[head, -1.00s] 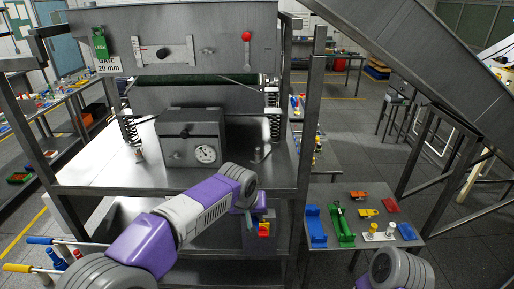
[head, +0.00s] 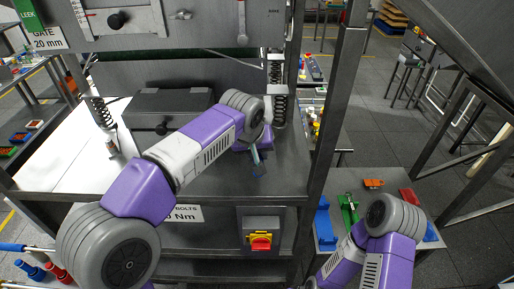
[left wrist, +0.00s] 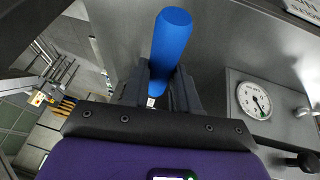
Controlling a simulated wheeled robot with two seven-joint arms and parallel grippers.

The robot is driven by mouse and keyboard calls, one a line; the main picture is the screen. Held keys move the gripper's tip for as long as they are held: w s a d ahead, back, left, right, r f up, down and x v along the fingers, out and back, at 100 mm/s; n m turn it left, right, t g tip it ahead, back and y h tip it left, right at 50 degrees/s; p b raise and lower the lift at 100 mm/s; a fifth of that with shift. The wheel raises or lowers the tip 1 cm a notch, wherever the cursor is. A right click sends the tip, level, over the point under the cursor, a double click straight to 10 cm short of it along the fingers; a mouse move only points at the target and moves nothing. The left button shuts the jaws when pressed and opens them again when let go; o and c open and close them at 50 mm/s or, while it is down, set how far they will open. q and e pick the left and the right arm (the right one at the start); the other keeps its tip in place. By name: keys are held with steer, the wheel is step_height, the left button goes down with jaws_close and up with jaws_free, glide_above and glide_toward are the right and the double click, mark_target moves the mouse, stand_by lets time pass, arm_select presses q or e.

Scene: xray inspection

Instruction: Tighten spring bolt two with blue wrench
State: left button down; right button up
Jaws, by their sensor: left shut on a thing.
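My left gripper (head: 255,150) is over the right part of the machine's grey deck, just below the right spring (head: 279,108). In the left wrist view my left gripper (left wrist: 166,88) is shut on the blue wrench (left wrist: 172,40), whose thick blue handle stands up between the fingers. The wrench's working end is hidden in that view. In the head view only a small blue-grey part shows below the gripper. A second spring (head: 101,112) stands at the deck's left side. I cannot tell which bolt is number two or whether the wrench touches one. My right gripper is out of view.
A switch box with a red and yellow knob (head: 261,242) hangs below. A frame post (head: 334,120) stands between the deck and a side table with coloured parts.

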arm_select(q)
steer(key=shift+s, duration=0.1)
steer(key=shift+f+b, duration=0.3)
step_height(320, 180, down, 5)
steer(key=b, duration=0.4)
steer(key=shift+f, duration=0.1)
stand_by(0.9)
steer(key=shift+f+b, duration=1.15)
steer(key=shift+f, duration=0.4)
steer(key=shift+r, duration=0.1)
